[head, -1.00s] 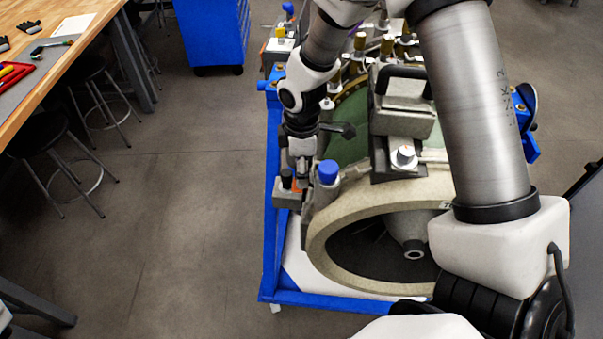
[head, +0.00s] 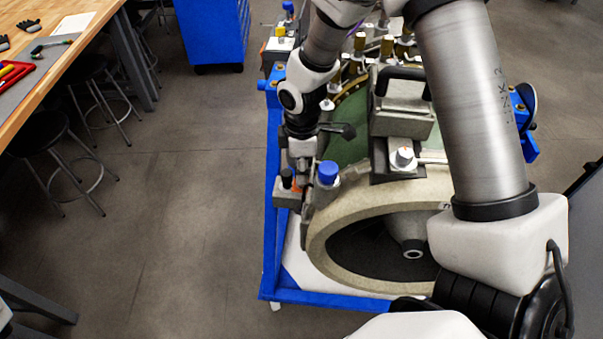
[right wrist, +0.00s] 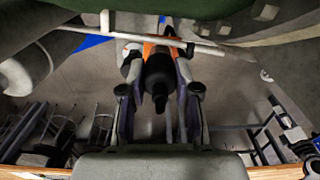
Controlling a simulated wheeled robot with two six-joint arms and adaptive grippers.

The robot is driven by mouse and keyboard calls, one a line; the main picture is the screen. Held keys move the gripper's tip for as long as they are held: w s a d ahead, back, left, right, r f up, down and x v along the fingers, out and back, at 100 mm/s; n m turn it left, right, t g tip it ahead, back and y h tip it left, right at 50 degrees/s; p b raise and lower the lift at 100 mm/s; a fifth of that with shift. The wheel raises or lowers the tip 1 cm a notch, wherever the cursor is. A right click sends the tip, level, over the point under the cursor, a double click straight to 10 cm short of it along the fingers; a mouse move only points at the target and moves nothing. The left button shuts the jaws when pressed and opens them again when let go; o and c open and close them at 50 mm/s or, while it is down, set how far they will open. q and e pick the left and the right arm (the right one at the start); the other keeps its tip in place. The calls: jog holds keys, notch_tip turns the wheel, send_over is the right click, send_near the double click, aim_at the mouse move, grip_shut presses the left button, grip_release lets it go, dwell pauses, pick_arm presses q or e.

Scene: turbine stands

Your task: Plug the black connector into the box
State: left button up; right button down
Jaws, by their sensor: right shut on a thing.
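The black connector (right wrist: 160,78) sits between the two fingers of my right gripper (right wrist: 158,62) in the right wrist view, with its narrow end pointing toward the camera. An orange part (right wrist: 150,47) shows just beyond it. In the head view my right gripper (head: 301,172) points down at the left side of the turbine, shut, beside a small grey box (head: 287,195) with a black knob on top. The connector is mostly hidden there by the gripper, and I cannot tell whether it touches the box. My left gripper is out of view.
The turbine casing (head: 330,232) rests in a blue frame (head: 268,245). A blue-capped post (head: 328,174) and a dark lever (head: 342,130) stand close to the gripper. A wooden workbench (head: 60,52) and stools are at the left. The floor between is clear.

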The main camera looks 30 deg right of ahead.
jog(key=shift+r+p, duration=0.45)
jog(key=shift+r, duration=0.1)
jog(key=shift+r+p, duration=0.8)
jog(key=shift+p, duration=0.1)
jog(key=shift+r, duration=0.65)
